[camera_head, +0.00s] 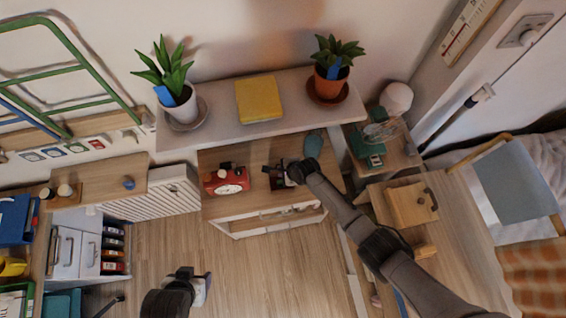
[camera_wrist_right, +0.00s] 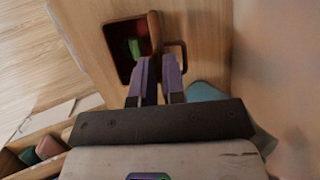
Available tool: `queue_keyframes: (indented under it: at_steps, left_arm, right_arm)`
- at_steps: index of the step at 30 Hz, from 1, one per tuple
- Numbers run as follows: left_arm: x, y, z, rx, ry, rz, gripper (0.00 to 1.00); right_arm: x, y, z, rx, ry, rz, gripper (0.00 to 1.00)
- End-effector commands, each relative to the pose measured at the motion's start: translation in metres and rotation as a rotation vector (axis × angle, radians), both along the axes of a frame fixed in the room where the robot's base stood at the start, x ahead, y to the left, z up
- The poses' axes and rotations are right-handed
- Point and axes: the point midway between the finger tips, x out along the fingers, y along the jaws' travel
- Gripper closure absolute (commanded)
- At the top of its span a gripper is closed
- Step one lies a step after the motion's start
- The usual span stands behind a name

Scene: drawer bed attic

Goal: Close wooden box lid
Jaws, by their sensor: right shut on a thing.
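A small wooden box with a dark opening (camera_wrist_right: 122,58) shows in the right wrist view, with green and red things inside. Its lid (camera_wrist_right: 154,30) shows as a narrow brown panel standing up at the opening's right side, a dark loop handle beside it. My right gripper (camera_wrist_right: 158,62) is shut on the lid, as far as I can tell; its fingers hide the contact. In the head view my right gripper (camera_head: 280,176) is over the wooden desk top and covers much of the box. My left gripper (camera_head: 203,284) is low in the head view, away from the box; its jaws are unclear.
A red clock (camera_head: 227,181) stands left of my right gripper. A teal item (camera_head: 314,143) lies behind it. Two potted plants and a yellow book (camera_head: 259,98) stand on the white shelf above. An open drawer front (camera_head: 268,222) juts out below. The floor (camera_head: 265,275) is clear.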

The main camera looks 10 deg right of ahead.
Motion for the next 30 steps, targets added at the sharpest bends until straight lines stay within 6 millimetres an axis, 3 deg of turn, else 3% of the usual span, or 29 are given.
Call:
queue_keyframes:
  at_steps: [1, 9, 19, 30]
  left_arm:
    - [0.0, 0.0, 0.009, -0.001, 0.0, 0.001, 0.38]
    - [0.0, -0.001, 0.019, -0.005, 0.001, 0.004, 0.38]
    - [0.0, -0.002, 0.013, -0.007, 0.001, 0.004, 0.38]
    - [0.0, -0.001, 0.009, -0.002, 0.001, 0.001, 0.38]
  right_arm:
    - [-0.004, 0.001, 0.002, 0.003, -0.013, -0.002, 1.0]
    - [-0.015, 0.001, -0.007, 0.0, -0.13, -0.001, 1.0]
    - [-0.028, 0.001, -0.018, -0.005, -0.301, -0.001, 1.0]
    - [-0.032, 0.001, -0.021, -0.007, -0.372, 0.0, 1.0]
